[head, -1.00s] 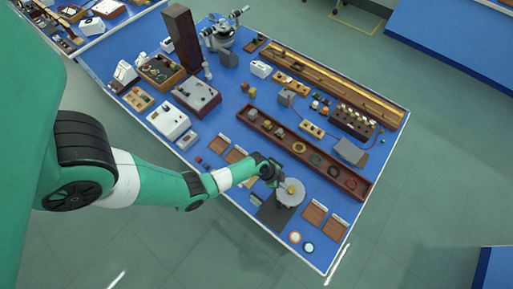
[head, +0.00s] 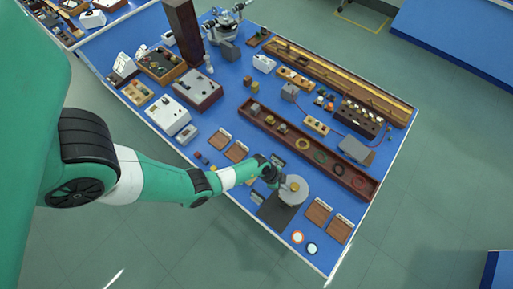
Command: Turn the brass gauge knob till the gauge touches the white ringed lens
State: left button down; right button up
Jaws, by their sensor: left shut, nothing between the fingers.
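A pale grey round plate (head: 299,194) with a small brass knob (head: 294,187) on top lies near the front edge of the blue bench, beside a dark flat plate (head: 276,212). I take this knob to be the gauge knob; a separate gauge pointer is too small to make out. My left gripper (head: 282,182) is at the knob's left side, shut and empty; whether it touches the knob I cannot tell. A white-ringed lens (head: 311,248) lies flat at the bench's front corner, apart from the plate, beside an orange-ringed one (head: 297,237). My right gripper is not in view.
A long brown tray (head: 345,174) with rings and small blocks lies behind the plate. Brown wooden squares (head: 318,211) lie to its right, others to its left. Instrument boxes (head: 197,90) fill the back left. Bare blue bench surrounds the lenses.

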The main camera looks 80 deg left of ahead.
pick_arm(q)
jog(key=shift+w, duration=0.35)
dwell(0.3)
jog(key=shift+a+r+p, duration=0.1)
jog(key=shift+a+p, duration=0.2)
jog(key=shift+p, duration=0.45)
jog(key=shift+w+a+p, duration=0.2)
jog(key=shift+a+p, duration=0.15)
jog(key=shift+p, duration=0.05)
jog(key=shift+a, duration=0.1)
dwell(0.4)
